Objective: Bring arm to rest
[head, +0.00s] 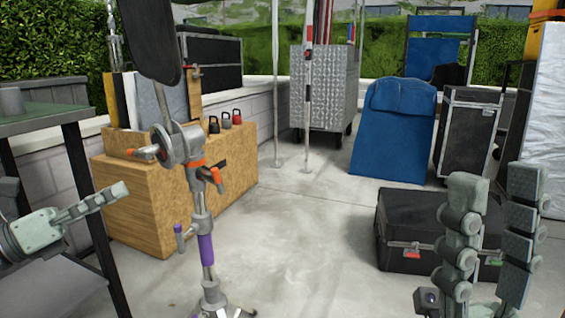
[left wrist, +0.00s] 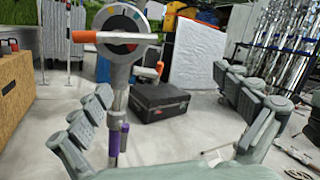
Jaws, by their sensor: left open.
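My left gripper (head: 120,191) is at the left edge of the head view, pointing right toward the stand, with one finger showing clearly. In the left wrist view, my left gripper (left wrist: 162,82) has its fingers spread wide with nothing between them. A metal stand with a round grip head (head: 183,145), orange handles and a purple section is just beyond it. The stand's head also shows in the left wrist view (left wrist: 122,38), apart from the fingers as far as I can tell. My right gripper (head: 497,180) points up at the lower right, fingers apart and empty.
A wooden box (head: 165,195) stands behind the metal stand. A dark shelf frame (head: 82,180) is close to my left arm. A black case (head: 400,235) lies on the floor behind my right gripper. The middle of the concrete floor (head: 300,240) is clear.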

